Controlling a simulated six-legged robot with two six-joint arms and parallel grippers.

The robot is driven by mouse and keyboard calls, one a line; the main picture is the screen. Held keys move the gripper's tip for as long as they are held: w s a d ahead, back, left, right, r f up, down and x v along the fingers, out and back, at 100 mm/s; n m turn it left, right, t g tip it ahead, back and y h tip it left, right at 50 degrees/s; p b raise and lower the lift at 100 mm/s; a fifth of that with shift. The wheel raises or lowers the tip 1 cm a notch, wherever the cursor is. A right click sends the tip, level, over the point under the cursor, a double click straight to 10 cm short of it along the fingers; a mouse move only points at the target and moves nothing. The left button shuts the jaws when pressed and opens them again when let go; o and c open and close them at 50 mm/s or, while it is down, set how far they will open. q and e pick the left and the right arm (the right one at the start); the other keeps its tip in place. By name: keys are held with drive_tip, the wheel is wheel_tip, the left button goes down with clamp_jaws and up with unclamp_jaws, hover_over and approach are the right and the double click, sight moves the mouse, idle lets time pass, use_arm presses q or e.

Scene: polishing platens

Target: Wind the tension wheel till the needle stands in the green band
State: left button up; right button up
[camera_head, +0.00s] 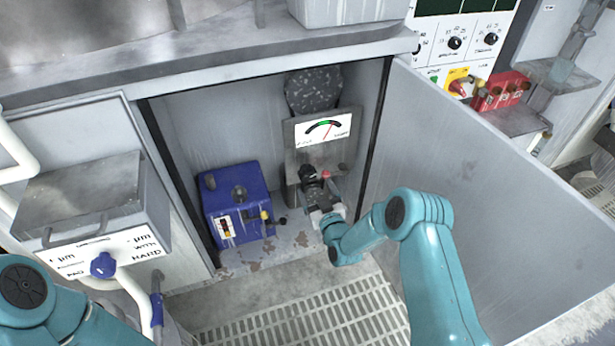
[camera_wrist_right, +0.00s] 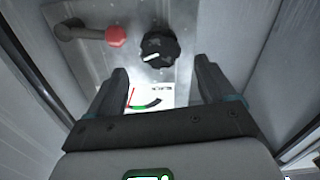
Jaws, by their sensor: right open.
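The tension wheel (camera_wrist_right: 158,50) is a black ribbed knob with a white pointer mark, on a grey metal panel inside the open cabinet. The gauge (camera_head: 323,128) has a white face with a dark arc, a green band and a red needle. In the right wrist view the gauge (camera_wrist_right: 148,97) is partly hidden by my gripper, and the needle appears beside the green band, off it. My right gripper (camera_wrist_right: 162,72) is open, its fingers on either side of the wheel's line, with no visible grip. In the head view the right gripper (camera_head: 314,190) partly hides the wheel. My left gripper is out of view.
A lever with a red knob (camera_wrist_right: 115,36) sticks out close beside the wheel. A blue pump-like unit (camera_head: 236,205) stands left in the cabinet. The open cabinet door (camera_head: 470,190) bounds the right side. A worktop edge (camera_head: 210,72) runs above. Floor grating (camera_head: 300,318) lies in front.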

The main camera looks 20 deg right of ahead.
sight(309, 177)
drive_tip(key=w+b, duration=0.1)
drive_tip(key=w, duration=0.5)
drive_tip(key=shift+w+a+f+b, duration=0.1)
drive_tip(key=shift+w+a+b, duration=0.05)
drive_tip(key=shift+w+b, duration=0.2)
drive_tip(key=shift+w, duration=0.55)
drive_tip(key=c, duration=1)
